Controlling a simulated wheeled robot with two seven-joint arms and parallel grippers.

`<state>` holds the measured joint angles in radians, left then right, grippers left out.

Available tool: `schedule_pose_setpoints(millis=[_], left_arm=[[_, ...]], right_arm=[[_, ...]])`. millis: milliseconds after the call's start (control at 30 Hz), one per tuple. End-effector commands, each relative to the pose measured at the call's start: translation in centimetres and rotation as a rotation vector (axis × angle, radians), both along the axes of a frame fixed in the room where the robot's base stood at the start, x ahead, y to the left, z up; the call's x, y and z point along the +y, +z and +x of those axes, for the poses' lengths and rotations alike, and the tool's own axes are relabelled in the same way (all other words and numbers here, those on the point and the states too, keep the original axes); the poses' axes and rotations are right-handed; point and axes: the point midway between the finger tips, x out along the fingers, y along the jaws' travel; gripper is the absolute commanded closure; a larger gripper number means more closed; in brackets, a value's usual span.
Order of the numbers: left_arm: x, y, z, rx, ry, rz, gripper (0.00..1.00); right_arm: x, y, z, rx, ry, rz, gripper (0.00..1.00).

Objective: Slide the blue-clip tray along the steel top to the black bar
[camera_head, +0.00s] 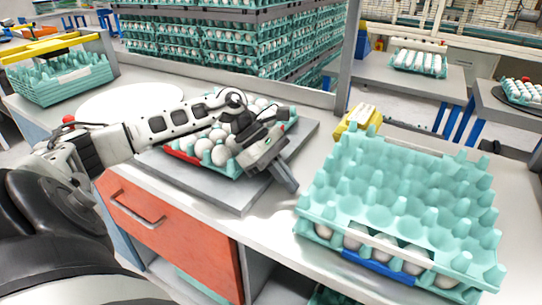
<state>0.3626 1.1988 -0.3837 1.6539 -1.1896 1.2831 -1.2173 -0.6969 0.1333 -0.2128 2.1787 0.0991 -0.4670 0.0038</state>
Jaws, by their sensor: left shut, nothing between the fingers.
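The blue-clip tray (318,238) stands on the right part of the pale counter top (275,235). Its blue clip (378,269) is on the near edge, with white eggs behind it. An empty teal tray (400,200) is stacked over it and hides most of the eggs. My left gripper (287,181) is shut and empty. Its fingers point down to the right, left of the blue-clip tray and apart from it. I cannot clearly make out the black bar. My right gripper is not in view.
A red-clip tray of eggs (190,161) sits on a grey plate (225,190) under my left arm. A yellow object (355,122) stands behind the blue-clip tray. Empty trays (65,85) stand at the far left. A metal frame edges the counter's back. Free counter lies between plate and blue-clip tray.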

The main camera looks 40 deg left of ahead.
Motion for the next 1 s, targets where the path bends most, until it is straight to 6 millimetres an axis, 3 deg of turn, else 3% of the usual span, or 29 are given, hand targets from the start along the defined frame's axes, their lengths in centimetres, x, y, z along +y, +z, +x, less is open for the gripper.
schedule_pose_setpoints(millis=[200, 733, 867, 1000], left_arm=[[-2.6, 0.4, 0.7, -0.005, -0.001, -0.001, 1.0], [-3.7, 0.2, 1.0, -0.005, -0.001, -0.001, 1.0], [-6.4, 0.2, 1.6, -0.008, -0.008, -0.006, 1.0], [-10.6, 0.2, 2.6, -0.01, -0.009, -0.007, 1.0]], right_arm=[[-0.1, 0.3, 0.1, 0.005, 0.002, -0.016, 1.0], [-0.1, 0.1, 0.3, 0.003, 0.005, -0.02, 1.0], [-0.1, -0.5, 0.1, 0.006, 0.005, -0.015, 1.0], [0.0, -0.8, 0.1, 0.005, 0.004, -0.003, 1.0]])
